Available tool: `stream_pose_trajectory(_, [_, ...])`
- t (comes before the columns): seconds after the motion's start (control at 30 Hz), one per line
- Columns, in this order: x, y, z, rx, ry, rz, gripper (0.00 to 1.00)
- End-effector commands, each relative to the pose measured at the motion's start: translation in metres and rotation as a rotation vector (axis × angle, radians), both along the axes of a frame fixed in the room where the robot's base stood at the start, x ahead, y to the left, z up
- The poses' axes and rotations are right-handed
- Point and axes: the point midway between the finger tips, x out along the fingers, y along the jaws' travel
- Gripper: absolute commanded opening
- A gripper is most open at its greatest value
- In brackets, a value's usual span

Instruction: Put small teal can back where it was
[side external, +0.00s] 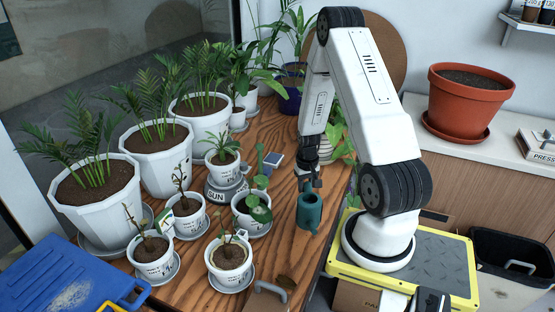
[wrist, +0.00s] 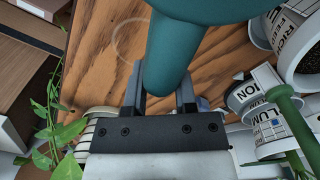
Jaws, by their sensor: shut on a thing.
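The small teal can (side external: 309,213) is near the right edge of the wooden table, just below my gripper (side external: 310,181). In the wrist view, the fingers of my gripper (wrist: 162,82) are shut on a narrow, rounded part of the teal can (wrist: 200,8), whose wider body fills the top of the picture. In the side view it looks roughly upright. I cannot tell whether its base touches the wood. A faint pale ring mark (wrist: 116,42) shows on the tabletop in the wrist view, left of the can.
White pots with plants (side external: 252,212) crowd the table left of the can. A green long-necked object (side external: 260,160) stands behind them. A leafy plant (side external: 340,140) is beside the right table edge. Bare wood (side external: 290,250) lies in front of the can.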

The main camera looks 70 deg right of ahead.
Motion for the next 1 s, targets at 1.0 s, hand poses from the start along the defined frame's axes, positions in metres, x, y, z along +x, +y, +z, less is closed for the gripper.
stream_pose_trajectory(1.0, [0.0,-0.001,-0.048,-0.003,0.0,0.0,0.0])
